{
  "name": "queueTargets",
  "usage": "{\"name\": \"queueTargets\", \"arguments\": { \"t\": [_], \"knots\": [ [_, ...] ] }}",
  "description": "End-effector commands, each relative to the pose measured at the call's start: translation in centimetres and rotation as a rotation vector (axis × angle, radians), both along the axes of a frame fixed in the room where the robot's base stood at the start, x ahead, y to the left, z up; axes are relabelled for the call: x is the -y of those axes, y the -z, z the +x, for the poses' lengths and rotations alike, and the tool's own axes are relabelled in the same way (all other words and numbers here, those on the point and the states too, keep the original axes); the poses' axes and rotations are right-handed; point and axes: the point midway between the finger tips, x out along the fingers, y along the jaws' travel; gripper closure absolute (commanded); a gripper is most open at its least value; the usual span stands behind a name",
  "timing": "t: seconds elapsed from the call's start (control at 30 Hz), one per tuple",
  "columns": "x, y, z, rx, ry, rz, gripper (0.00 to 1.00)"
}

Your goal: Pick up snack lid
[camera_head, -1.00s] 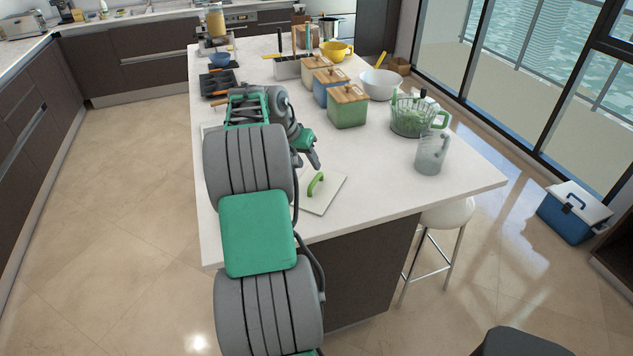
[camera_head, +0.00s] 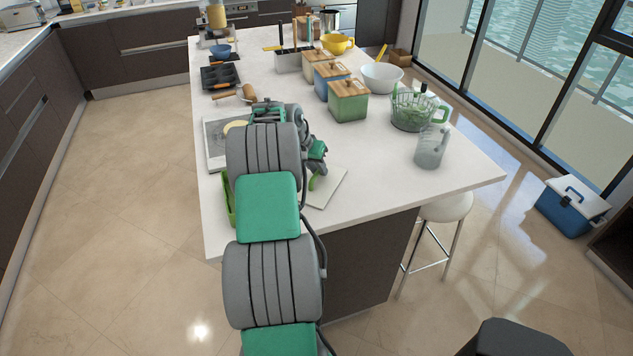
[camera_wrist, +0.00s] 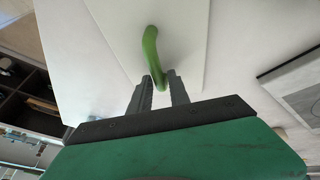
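The snack lid (camera_head: 328,190) is a flat white rectangular plate with a green arched handle (camera_head: 313,182), lying on the island counter near its front edge. In the wrist view the white lid (camera_wrist: 185,35) fills the upper middle, with its green handle (camera_wrist: 151,48) standing up from it. My gripper (camera_wrist: 159,75) is open, its two dark fingers pointing at the handle. The near end of the handle appears between the fingertips, with gaps at the sides; I see no grip on it. In the head view my arm hides most of the gripper and part of the lid.
A green container (camera_head: 229,205) sits left of my arm at the counter edge, partly hidden. A white board (camera_head: 213,145) and rolling pin (camera_head: 240,94) lie beyond. A clear pitcher (camera_head: 431,148), salad spinner (camera_head: 412,112) and green canister (camera_head: 348,102) stand right and behind.

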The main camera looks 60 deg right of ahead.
Motion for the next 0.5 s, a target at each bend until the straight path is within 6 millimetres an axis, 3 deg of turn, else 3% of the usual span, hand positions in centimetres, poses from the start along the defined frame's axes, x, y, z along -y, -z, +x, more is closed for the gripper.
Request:
{"name": "queueTargets", "arguments": {
  "t": [0.27, 0.5],
  "knots": [
    [-0.02, -0.01, 0.00, 0.000, 0.000, 0.000, 1.00],
    [-0.02, -0.01, 0.00, 0.000, 0.000, 0.000, 1.00]
  ]
}}
